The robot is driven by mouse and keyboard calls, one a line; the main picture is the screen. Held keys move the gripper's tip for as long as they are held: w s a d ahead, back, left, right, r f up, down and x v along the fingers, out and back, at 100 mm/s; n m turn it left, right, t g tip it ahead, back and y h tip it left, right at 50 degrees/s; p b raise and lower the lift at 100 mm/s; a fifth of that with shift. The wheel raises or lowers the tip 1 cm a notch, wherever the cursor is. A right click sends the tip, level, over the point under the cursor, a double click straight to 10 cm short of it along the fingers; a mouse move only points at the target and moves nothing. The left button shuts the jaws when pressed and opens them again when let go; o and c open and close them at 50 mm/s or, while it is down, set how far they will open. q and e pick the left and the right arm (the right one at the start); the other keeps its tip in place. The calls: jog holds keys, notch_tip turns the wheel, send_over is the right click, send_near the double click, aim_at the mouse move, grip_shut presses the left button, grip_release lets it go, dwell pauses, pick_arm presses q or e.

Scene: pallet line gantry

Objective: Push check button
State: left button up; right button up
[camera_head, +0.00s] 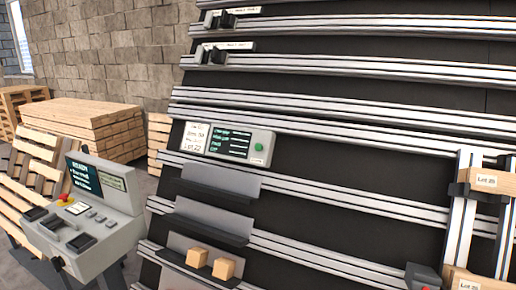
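A grey panel (228,143) is fixed on the rails of the black tilted rack, left of the picture's middle. A round green button (259,147) sits at its right end, with a small label below it that is too small to read. The panel also carries a white card (195,137) reading "Lot 22" at the bottom and a dark screen (230,144) with text lines. Nothing covers the button. Neither of my grippers shows in this view.
A grey console (90,215) with a screen and red knob stands at left. Grey shelves (220,183) hang below the panel, the lowest with two wooden blocks (210,262). Boxes labelled "Lot 25" (487,181) are at right. Pallets (85,125) are stacked behind left.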

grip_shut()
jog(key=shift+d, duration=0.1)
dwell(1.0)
